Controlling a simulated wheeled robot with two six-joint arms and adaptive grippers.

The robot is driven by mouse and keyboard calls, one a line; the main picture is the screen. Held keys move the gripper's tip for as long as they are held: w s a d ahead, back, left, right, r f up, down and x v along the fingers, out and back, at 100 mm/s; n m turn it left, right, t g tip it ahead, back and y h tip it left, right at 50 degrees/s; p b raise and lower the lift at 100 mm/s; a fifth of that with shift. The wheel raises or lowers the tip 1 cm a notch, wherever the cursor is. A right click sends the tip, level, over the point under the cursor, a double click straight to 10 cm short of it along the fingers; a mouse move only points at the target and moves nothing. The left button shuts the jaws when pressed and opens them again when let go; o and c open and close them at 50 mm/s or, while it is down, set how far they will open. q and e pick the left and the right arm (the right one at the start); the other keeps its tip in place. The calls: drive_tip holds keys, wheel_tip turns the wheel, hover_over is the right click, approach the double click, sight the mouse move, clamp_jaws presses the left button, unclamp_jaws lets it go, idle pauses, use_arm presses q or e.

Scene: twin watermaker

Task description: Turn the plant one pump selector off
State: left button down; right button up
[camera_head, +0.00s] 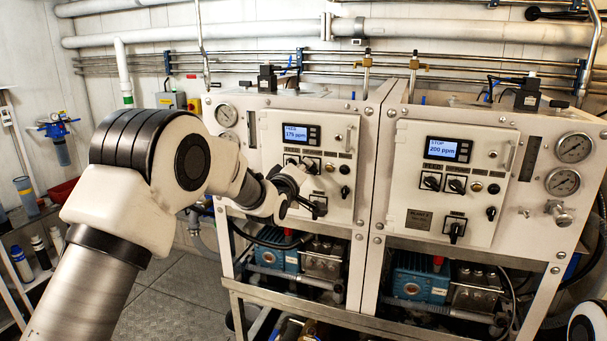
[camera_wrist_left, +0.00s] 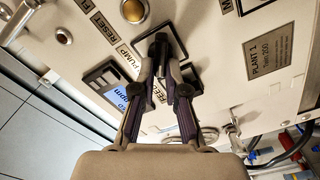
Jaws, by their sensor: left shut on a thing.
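The plant one panel (camera_head: 340,190) is the left one of two white panels in the head view. Its pump selector is a black knob (camera_wrist_left: 160,44) on a square plate beside the PUMP label (camera_wrist_left: 128,60) in the left wrist view. My left gripper (camera_head: 305,172) reaches the panel from the left; in the wrist view its two fingers (camera_wrist_left: 162,62) are closed around the knob's handle. The fingers hide part of the knob, so its exact setting is hard to read. The PLANT 1 plate (camera_wrist_left: 269,57) is to the right. My right gripper is not in view.
The plant one display (camera_head: 301,134) is lit and seems to read 175 ppm. The plant two panel (camera_head: 452,190) with similar selectors stands to the right. A lower black selector (camera_head: 319,205) is close below my gripper. Pipes run along the wall above.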

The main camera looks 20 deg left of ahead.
use_arm(q)
drive_tip(key=shift+n, duration=0.3)
drive_tip(key=c, duration=1.2)
unclamp_jaws()
drive_tip(key=s, duration=1.2)
drive_tip(key=shift+a, duration=0.25)
